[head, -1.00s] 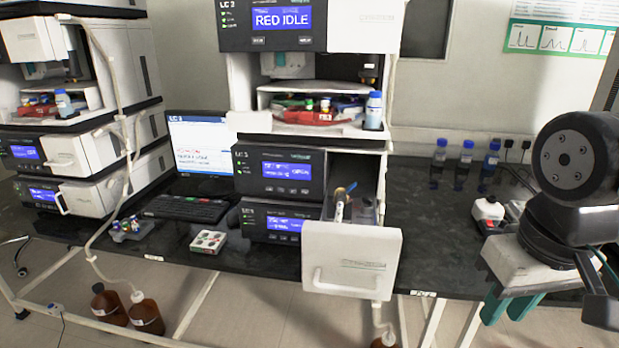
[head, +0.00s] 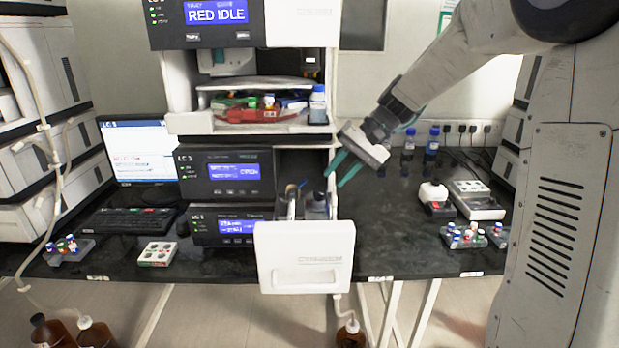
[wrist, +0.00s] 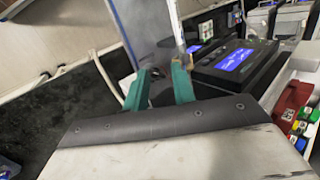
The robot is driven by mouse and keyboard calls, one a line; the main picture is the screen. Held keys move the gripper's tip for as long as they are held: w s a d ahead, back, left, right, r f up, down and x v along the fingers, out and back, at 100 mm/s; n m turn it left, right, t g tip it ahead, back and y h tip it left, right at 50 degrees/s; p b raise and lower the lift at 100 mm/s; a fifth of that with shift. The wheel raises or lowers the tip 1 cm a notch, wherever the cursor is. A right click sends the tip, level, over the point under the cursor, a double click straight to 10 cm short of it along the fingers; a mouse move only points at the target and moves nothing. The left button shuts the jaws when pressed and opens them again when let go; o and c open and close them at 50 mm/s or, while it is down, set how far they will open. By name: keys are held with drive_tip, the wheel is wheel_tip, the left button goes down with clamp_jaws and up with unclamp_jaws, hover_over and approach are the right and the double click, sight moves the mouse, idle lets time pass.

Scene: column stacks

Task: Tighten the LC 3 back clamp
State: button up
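The LC 3 stack has an open drawer (head: 304,256) low at its right side in the head view. Inside it stand a pale upright column part (head: 291,203) with a small blue tip and a dark block (head: 316,207). I cannot make out which part is the back clamp, or how tight it is. My gripper (head: 334,181) has teal fingers, spread apart with nothing between them. It is above and right of the drawer, tilted down and left. In the wrist view the spread fingers (wrist: 160,88) point toward the stack; the clamp cannot be made out there.
The LC 3 modules with blue displays (head: 234,172) stand left of the drawer. A shelf above holds a red tray (head: 252,115) and a blue-capped bottle (head: 318,104). Blue-capped bottles (head: 408,145) stand behind my gripper.

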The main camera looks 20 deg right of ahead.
drive_tip(key=w+r+t+y, duration=0.1)
drive_tip(key=w+r, duration=0.1)
drive_tip(key=w, duration=0.2)
hover_over(309, 204)
wheel_tip(309, 204, down, 6)
drive_tip(key=shift+r, duration=0.25)
clamp_jaws()
